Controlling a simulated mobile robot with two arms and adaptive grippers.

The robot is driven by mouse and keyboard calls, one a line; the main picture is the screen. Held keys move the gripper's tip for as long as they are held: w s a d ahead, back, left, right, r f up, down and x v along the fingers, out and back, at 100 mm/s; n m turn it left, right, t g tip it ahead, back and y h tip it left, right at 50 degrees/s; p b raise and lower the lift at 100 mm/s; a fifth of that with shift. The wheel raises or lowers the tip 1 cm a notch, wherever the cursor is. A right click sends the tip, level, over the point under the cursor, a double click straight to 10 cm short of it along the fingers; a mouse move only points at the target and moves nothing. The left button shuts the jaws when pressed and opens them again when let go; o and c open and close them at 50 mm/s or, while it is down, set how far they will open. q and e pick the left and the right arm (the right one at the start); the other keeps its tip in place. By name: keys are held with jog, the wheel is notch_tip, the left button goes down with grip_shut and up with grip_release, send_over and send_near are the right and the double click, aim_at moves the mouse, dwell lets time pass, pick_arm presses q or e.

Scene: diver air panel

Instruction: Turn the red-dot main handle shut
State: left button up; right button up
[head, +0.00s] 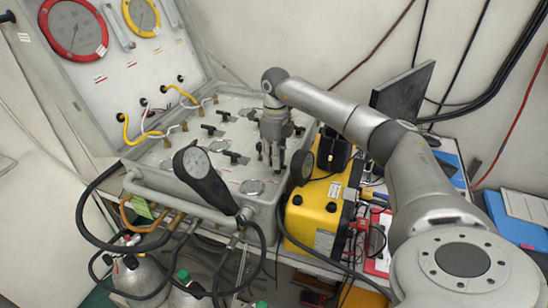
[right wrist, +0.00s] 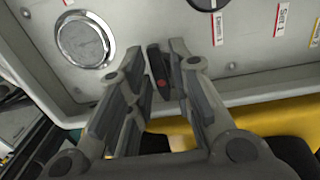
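The red-dot main handle (right wrist: 159,82), a dark lever with a red dot, stands between the fingertips of my right gripper (right wrist: 162,62) in the right wrist view. The fingers are partly drawn together, one on each side of it. Whether both touch it cannot be told. In the head view my right gripper (head: 272,158) points down at the right part of the grey air panel (head: 235,190) and hides the handle there. My left gripper is not in view.
The yellow case (head: 307,215) is close on the right. Hoses and cylinders (head: 140,275) crowd the front left. The raised lid (head: 130,75) bounds the back left.

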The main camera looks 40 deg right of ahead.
notch_tip(320, 180, up, 12)
jog(key=shift+d, duration=0.25)
dwell(0.3)
dwell(0.5)
